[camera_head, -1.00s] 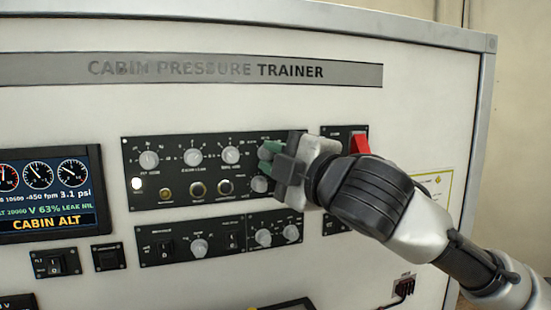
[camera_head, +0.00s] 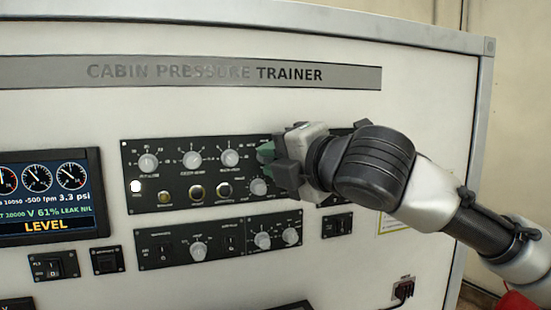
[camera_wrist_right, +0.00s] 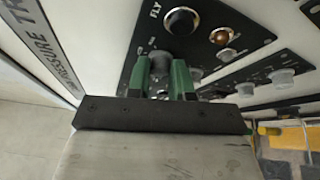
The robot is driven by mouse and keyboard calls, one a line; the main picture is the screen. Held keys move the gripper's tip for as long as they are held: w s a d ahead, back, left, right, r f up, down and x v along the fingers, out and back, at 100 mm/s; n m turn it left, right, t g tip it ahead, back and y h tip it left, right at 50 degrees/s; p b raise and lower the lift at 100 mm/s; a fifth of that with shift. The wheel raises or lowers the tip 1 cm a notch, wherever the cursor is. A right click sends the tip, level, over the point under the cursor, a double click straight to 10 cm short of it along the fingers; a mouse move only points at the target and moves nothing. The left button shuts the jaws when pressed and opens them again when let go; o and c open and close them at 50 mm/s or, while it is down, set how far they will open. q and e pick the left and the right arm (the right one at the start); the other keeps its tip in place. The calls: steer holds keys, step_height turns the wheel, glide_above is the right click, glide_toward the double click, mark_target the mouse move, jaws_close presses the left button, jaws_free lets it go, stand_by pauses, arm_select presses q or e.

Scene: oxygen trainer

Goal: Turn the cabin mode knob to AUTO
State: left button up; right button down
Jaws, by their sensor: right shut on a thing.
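My right gripper (camera_head: 266,153) is at the upper right corner of the black pressure control panel (camera_head: 150,204). In the right wrist view its green fingers (camera_wrist_right: 160,78) are shut on a grey knob (camera_wrist_right: 157,58) at the panel. In the head view the fingers and hand hide that knob, so its pointer and labels cannot be read. A lower right knob (camera_head: 258,187) shows just below the fingers. The left gripper is not in view.
Several grey knobs, such as the upper left one (camera_head: 148,163), share the panel. A second knob panel (camera_head: 215,258) is below. The display (camera_head: 45,195) reads LEVEL. My right forearm covers much of the panel to the right.

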steer(key=shift+f, duration=0.15)
steer(key=c, duration=1)
jaws_free()
steer(key=shift+s+d+b, duration=0.3)
steer(key=shift+s+b, duration=0.1)
steer(key=b+v, duration=0.4)
steer(key=v, duration=0.6)
